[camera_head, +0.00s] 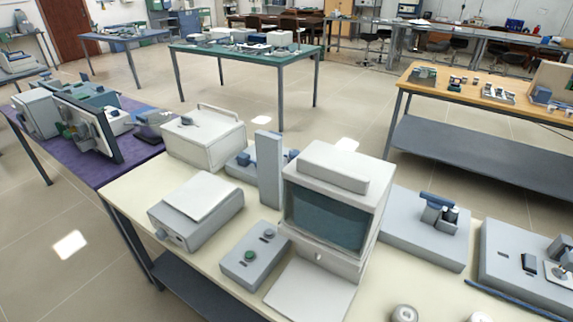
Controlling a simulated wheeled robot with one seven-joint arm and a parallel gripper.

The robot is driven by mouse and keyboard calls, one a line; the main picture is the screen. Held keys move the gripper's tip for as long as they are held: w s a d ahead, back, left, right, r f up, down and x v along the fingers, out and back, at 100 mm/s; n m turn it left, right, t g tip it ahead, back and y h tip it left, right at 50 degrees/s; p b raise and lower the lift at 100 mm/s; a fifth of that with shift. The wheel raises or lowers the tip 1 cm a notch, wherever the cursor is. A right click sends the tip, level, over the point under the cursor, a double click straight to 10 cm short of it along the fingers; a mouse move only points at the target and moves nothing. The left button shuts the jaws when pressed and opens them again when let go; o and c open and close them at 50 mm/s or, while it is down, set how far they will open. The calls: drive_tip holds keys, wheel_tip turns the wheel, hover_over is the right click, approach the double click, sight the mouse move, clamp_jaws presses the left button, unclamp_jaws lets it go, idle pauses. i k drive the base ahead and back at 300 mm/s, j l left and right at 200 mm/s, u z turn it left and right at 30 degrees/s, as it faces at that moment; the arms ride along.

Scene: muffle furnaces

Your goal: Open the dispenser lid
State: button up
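No part of my gripper or arm shows in the head view. No object is clearly marked as the dispenser, and I cannot tell which one it is. Lidded candidates stand on the cream table (138,194). One is a low grey box (195,228) with a flat white plate (203,195) lying on its top and a knob on its front. Another is a white box with a handle (205,140) behind it, its top closed. A larger white cabinet (370,222) has a dark window (325,217) and a raised block on top.
A control box with a green button (248,258) sits before a tall grey column (269,165). A grey base with a blue-topped device (437,208) and another grey unit (515,262) stand right. A purple table (110,172) adjoins left. Open floor lies behind.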

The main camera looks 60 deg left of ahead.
sight(360, 181)
drive_tip(key=u, duration=1.65)
drive_tip(key=i+j+z, duration=0.25)
drive_tip(key=j+z, duration=0.2)
